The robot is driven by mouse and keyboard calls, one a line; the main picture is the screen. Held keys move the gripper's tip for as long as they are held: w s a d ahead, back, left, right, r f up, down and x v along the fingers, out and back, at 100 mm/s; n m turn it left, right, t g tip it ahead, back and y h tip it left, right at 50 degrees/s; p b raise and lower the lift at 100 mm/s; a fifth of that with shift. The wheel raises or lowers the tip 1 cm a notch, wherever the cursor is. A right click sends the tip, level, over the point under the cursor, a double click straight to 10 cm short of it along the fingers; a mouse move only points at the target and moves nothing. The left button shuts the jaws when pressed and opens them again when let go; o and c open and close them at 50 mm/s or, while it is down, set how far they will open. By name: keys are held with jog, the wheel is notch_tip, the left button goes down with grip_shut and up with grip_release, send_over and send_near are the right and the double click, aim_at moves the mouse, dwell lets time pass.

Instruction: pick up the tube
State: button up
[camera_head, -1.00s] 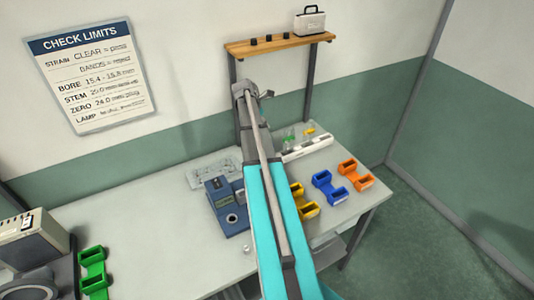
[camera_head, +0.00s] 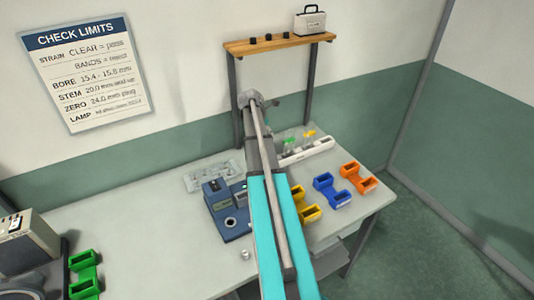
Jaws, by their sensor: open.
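A white rack (camera_head: 318,148) stands at the back right of the bench. Small upright pieces with green (camera_head: 289,140) and yellow (camera_head: 309,134) parts stand in it; they look like tubes, but are too small to tell apart. My arm reaches across the bench and hides part of the rack's left side. My gripper (camera_head: 274,103) shows only as a small dark part beyond the wrist, in front of the wall and above the rack in the picture. It is open, and I see nothing held in it.
A blue device (camera_head: 228,208) sits left of my arm, with a clear tray (camera_head: 206,178) behind it. Yellow (camera_head: 305,204), blue (camera_head: 330,190) and orange (camera_head: 358,177) holders stand to the right. A wooden shelf (camera_head: 280,44) rises behind. The bench's left middle (camera_head: 150,235) is clear.

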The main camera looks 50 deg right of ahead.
jog(key=shift+f, duration=0.1)
jog(key=b+x, duration=0.3)
jog(key=shift+w+a, duration=0.1)
jog(key=shift+a, duration=0.05)
jog(key=shift+b+x, duration=1)
jog(key=shift+x, duration=0.05)
grip_shut()
